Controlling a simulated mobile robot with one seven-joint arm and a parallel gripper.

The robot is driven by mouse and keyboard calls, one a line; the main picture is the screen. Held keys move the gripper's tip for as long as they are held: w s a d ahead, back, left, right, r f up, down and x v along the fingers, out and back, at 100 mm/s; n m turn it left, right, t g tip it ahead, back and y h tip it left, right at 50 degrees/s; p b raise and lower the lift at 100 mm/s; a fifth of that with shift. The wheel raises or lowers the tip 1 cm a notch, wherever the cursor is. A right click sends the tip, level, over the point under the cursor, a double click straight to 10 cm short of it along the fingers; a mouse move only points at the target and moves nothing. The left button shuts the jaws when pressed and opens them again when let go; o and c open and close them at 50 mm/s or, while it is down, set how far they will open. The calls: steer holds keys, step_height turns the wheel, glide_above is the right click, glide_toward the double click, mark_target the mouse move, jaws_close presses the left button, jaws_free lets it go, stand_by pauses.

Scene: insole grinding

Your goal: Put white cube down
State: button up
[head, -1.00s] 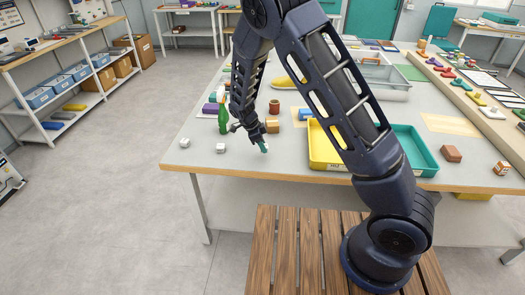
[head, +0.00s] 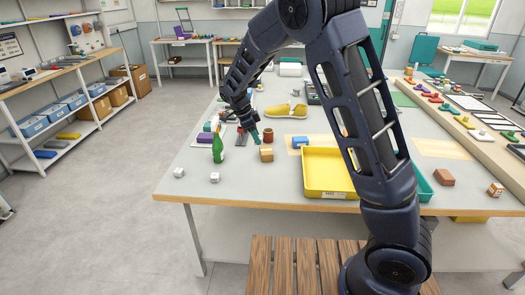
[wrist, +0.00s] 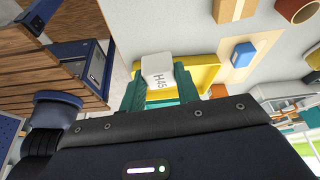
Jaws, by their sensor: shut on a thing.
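My gripper (head: 256,138) is over the left part of the work table, beside the brown cylinder and behind the wooden cube. In the wrist view, the teal fingers of my gripper (wrist: 160,84) are shut on a white cube (wrist: 158,70) marked "H45". The held cube is not clearly visible in the head view.
The wooden cube (head: 266,155), brown cylinder (head: 268,135), blue block (head: 300,143) and yellow tray (head: 326,178) are close on the right. The front left table strip is mostly free.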

step_height(320, 180, up, 4)
steer(key=m, duration=0.2)
glide_above(268, 150)
steer(key=a, duration=0.2)
steer(key=shift+g, duration=0.4)
steer(key=f, duration=2)
steer(key=shift+d, duration=0.2)
steer(key=shift+f, duration=0.1)
steer(key=o, duration=0.9)
steer(key=v, duration=1.2)
steer(key=shift+d, duration=0.1)
